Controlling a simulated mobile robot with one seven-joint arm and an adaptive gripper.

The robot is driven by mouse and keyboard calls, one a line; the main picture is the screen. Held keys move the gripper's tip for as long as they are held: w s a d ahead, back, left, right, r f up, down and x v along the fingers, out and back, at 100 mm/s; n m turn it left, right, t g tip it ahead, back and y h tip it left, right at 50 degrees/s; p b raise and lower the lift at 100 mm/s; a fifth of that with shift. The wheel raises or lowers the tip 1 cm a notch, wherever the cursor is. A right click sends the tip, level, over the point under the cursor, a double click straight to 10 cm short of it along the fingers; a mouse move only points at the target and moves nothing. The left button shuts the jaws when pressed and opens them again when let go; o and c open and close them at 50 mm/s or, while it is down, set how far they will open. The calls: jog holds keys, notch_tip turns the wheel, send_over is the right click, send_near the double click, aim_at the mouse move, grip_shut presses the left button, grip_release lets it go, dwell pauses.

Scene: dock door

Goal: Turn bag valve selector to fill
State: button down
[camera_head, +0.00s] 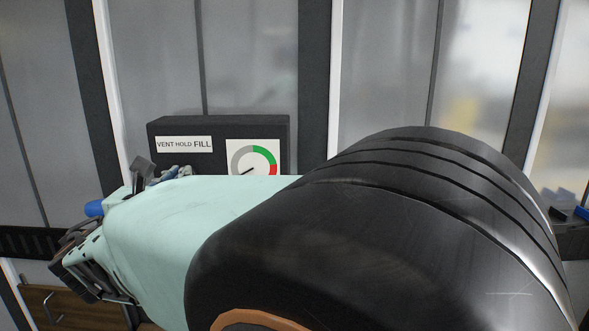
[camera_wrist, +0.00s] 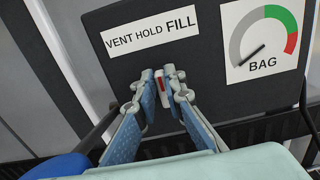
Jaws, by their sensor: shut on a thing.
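The dark valve panel (camera_head: 219,130) stands upright against the glazed door and fills much of the wrist view (camera_wrist: 222,85). Its white label (camera_head: 184,144) reads VENT HOLD FILL, with FILL in the largest letters; it also shows in the wrist view (camera_wrist: 150,31). My gripper (camera_wrist: 167,82) is below the label, its blue fingers shut on a small white selector lever with a red mark (camera_wrist: 169,71). The fingers hide the lever's sides, so its exact setting is unclear. In the head view my gripper (camera_head: 168,174) is partly hidden by my arm.
A BAG gauge (camera_head: 253,158) sits on the panel's right; its needle points to the lower left, in the grey part, away from green and red. It also shows in the wrist view (camera_wrist: 264,39). A wooden drawer front (camera_head: 75,308) is at lower left.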

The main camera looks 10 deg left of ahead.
jog(key=shift+f+b, duration=0.1)
jog(key=shift+b, duration=0.35)
jog(key=m+b, duration=0.3)
jog(key=b, duration=0.1)
jog(key=d+m+b, duration=0.1)
jog(key=m+b, duration=0.2)
jog(key=b, duration=0.2)
jog(key=m+b, duration=0.3)
jog(key=b, duration=0.2)
jog(key=shift+w+d+f+m, duration=0.1)
jog(key=shift+d+f+m, duration=0.1)
jog(key=shift+f+m, duration=0.2)
jog(key=shift+r+b, duration=0.1)
jog(key=shift+b, duration=0.25)
jog(key=c, duration=2)
grip_release()
jog(key=shift+r, duration=0.1)
